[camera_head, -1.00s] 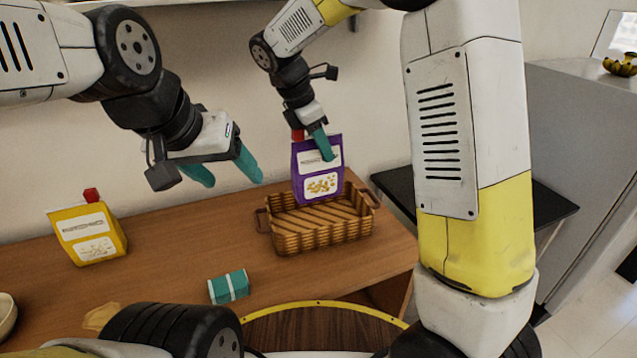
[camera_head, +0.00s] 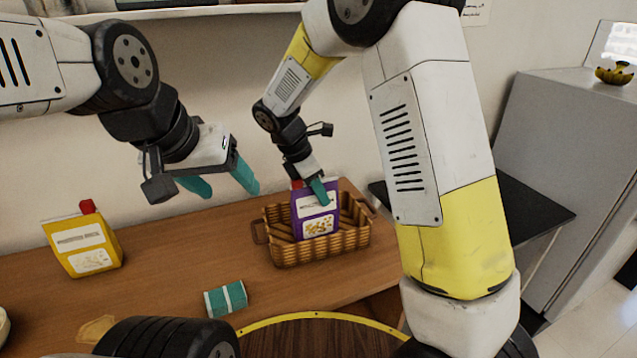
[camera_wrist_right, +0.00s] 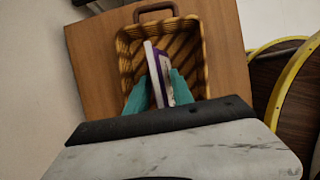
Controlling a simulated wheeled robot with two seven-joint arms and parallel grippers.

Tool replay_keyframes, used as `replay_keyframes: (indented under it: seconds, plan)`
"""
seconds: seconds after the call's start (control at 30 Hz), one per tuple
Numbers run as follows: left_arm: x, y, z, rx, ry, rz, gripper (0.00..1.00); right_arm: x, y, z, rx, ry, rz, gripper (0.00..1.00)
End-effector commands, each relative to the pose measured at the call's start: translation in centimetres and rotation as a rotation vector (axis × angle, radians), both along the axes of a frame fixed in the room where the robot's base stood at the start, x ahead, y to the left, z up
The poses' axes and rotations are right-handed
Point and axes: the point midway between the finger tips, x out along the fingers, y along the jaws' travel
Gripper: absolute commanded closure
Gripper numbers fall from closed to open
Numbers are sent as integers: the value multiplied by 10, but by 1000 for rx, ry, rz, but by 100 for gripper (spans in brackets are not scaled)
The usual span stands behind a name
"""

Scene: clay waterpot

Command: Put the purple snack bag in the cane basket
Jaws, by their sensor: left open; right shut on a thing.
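The purple snack bag (camera_head: 316,226) stands upright with its lower part inside the cane basket (camera_head: 322,248). My right gripper (camera_head: 318,192) is shut on the top of the bag from above. In the right wrist view the bag (camera_wrist_right: 153,62) is between the teal fingers of the gripper (camera_wrist_right: 160,85), inside the basket (camera_wrist_right: 194,90). Whether the bag's bottom touches the basket floor is hidden by the front wall. My left gripper (camera_head: 222,186) is open and empty, above the table to the left of the basket.
A yellow snack bag (camera_head: 84,243) stands on the wooden table (camera_head: 170,260) at the left. A small teal box (camera_head: 226,298) lies near the front edge. A dark side table (camera_head: 530,212) and a grey cabinet (camera_head: 570,130) are at the right.

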Motion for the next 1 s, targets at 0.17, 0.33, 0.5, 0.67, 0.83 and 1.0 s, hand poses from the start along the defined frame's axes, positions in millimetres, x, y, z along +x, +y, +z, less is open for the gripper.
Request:
replay_keyframes:
  seconds: [0.17,0.33,0.5,0.67,0.83,1.0]
  plan:
    - [0,0,0,0,0,0,34,0,0,-2,0,1,0,52]
    - [0,0,0,0,0,0,34,0,0,-2,0,1,0,50]
    - [0,0,0,0,0,0,34,0,0,-1,0,0,0,50]
    - [0,0,0,0,0,0,34,-1,5,14,2,-2,1,50]
    - [0,0,0,0,0,0,34,-6,18,47,4,-4,2,50]
    - [0,0,0,0,0,0,34,-12,31,80,2,-3,1,50]
